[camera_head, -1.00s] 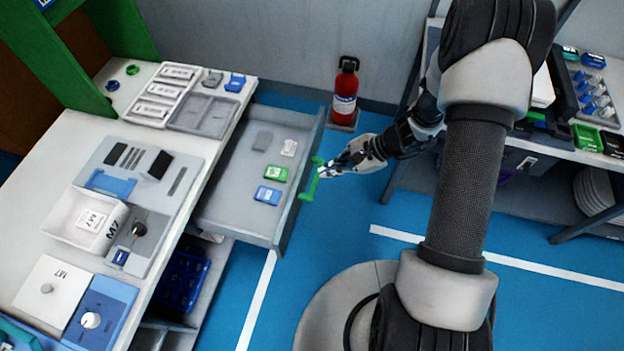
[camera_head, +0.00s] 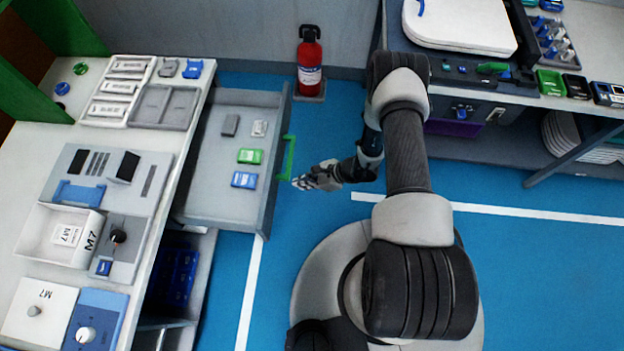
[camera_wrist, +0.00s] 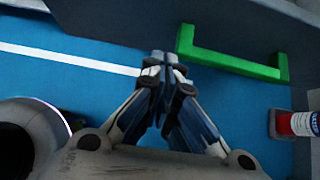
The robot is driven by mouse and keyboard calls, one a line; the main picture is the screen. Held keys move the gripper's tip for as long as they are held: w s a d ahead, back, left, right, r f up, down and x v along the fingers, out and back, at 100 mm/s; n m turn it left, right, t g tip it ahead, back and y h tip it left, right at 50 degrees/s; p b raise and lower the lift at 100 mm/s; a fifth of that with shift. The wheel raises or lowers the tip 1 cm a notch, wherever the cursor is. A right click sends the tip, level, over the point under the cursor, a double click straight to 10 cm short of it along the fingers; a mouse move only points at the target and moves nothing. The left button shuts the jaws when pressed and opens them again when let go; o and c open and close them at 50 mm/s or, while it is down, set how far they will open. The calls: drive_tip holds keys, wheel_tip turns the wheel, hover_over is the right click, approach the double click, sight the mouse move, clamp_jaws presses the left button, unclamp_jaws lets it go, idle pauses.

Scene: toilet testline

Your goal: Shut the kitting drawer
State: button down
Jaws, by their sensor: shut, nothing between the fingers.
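The grey kitting drawer (camera_head: 205,200) stands pulled out from the workbench in the head view, with blue and green boxes and small grey and white pieces inside. Its green handle (camera_head: 288,158) is on the right-hand front face. My gripper (camera_head: 298,183) is shut and empty, just right of the drawer front near the handle's lower end. In the wrist view my shut fingertips (camera_wrist: 165,56) are close beside one end of the green handle (camera_wrist: 235,64). I cannot tell whether they touch it.
The workbench (camera_head: 150,140) with trays and fixtures is on the left. A red fire extinguisher (camera_head: 309,62) stands by the back wall. A second bench (camera_head: 590,115) is at the upper right. Blue floor (camera_head: 320,130) is clear around the drawer front.

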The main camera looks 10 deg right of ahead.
sight(275, 186)
drive_tip(key=shift+w+a+f, duration=0.3)
drive_tip(key=shift+w+a, duration=0.05)
drive_tip(key=shift+a, duration=0.6)
drive_tip(key=shift+w+a+f, duration=0.3)
drive_tip(key=shift+w+a, duration=0.05)
drive_tip(key=shift+a, duration=0.6)
drive_tip(key=shift+w+a+f, duration=0.3)
drive_tip(key=shift+w+a, duration=0.05)
drive_tip(key=shift+a, duration=0.6)
drive_tip(key=shift+b, duration=0.3)
